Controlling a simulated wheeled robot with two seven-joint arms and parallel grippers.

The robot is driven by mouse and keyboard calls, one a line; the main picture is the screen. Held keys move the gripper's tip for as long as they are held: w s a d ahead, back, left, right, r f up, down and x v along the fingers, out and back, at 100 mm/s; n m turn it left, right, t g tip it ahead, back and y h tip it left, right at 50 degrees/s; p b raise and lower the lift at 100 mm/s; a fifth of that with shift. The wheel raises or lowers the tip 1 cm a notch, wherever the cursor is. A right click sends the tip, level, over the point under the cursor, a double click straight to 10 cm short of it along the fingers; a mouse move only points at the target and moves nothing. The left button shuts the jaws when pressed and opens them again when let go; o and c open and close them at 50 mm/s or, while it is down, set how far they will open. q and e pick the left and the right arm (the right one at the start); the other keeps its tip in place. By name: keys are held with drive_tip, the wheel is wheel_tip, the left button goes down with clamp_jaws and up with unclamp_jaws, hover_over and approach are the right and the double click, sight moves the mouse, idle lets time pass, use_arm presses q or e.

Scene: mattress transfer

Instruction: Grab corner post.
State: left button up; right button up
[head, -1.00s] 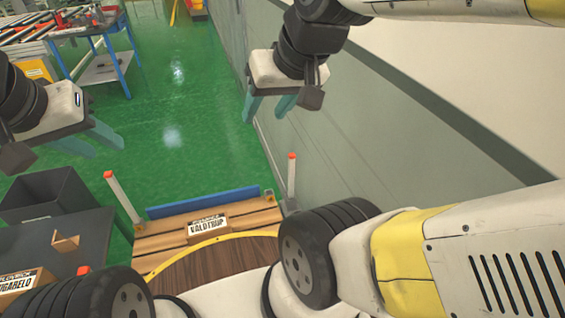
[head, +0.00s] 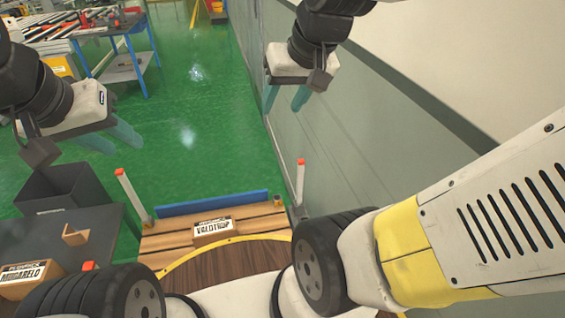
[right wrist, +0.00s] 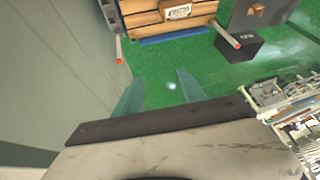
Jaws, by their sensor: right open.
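Two white corner posts with orange tips stand at the far corners of a wooden slatted platform. The left post (head: 131,194) leans outward, and the right post (head: 300,180) stands near the wall. In the right wrist view, the wall-side post (right wrist: 119,48) is at upper left and the other post (right wrist: 228,36) at upper right. My right gripper (head: 285,98) is open and empty, above and beyond the right post, beside the wall. Its teal fingers (right wrist: 157,97) are apart with only green floor between them. My left gripper (head: 112,139) is open and empty, above and left of the left post.
The platform (head: 160,243) carries a labelled cardboard box (head: 212,231) and has a blue bar (head: 212,203) along its far edge. A dark bin (head: 65,187) and grey table (head: 85,240) stand at left. The grey wall (head: 340,150) bounds the right.

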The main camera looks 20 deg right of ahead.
drive_tip(key=w+d+f+g, duration=0.1)
drive_tip(key=w+d+f, duration=0.1)
drive_tip(key=w, duration=0.3)
drive_tip(key=w+d+f+g, duration=0.1)
drive_tip(key=w+d+f, duration=0.15)
drive_tip(key=w, duration=0.35)
drive_tip(key=m+g+h, duration=0.1)
drive_tip(key=g+h, duration=0.1)
hover_over(302, 161)
drive_tip(key=s+a, duration=0.2)
drive_tip(key=a, duration=0.2)
wheel_tip(302, 161, down, 20)
drive_tip(key=shift+g, duration=0.8)
drive_tip(key=d+f, duration=0.1)
drive_tip(key=f, duration=0.3)
drive_tip(key=w+d+f, duration=0.1)
drive_tip(key=f, duration=0.4)
drive_tip(key=d+f, duration=0.2)
drive_tip(key=f, duration=0.3)
drive_tip(key=shift+w+f, duration=0.25)
drive_tip(key=shift+w, duration=0.15)
drive_tip(key=f, duration=0.7)
drive_tip(key=shift+w+a+f, duration=0.1)
drive_tip(key=shift+w+f, duration=0.2)
drive_tip(key=shift+f, duration=0.05)
drive_tip(key=shift+c, duration=0.2)
clamp_jaws()
